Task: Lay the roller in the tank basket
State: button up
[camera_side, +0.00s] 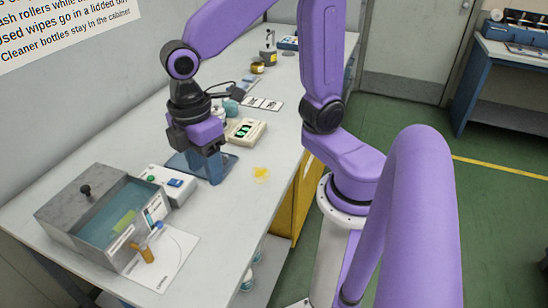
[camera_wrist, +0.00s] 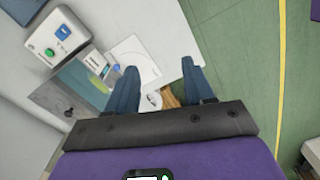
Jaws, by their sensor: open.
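A grey tank (camera_side: 62,232) stands at the near left of the bench with teal liquid inside and a dark knob at its back. A yellow-green strip (camera_side: 124,222) shows inside it; I cannot tell whether this is the roller, and the basket is not distinct. The tank also shows at the left of the wrist view (camera_wrist: 46,97). My gripper (camera_side: 205,172) is over the bench behind the tank, pointing down. In the wrist view its blue fingers (camera_wrist: 160,82) are wide apart, with nothing held between them. No roller is clearly recognisable.
A control box (camera_side: 168,183) with a green button and blue switch stands beside the tank. An amber piece (camera_side: 147,253) and a blue-topped piece (camera_side: 158,226) stand near a white sheet (camera_side: 172,268). A cream instrument (camera_side: 245,131) stands behind my gripper. The bench right of the sheet is clear.

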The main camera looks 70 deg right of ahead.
jog(key=s+d+f+m, duration=0.1)
jog(key=s+d, duration=0.7)
jog(key=s, duration=0.3)
jog(key=shift+f+t+y, duration=0.3)
jog(key=shift+f, duration=0.05)
dwell(0.6)
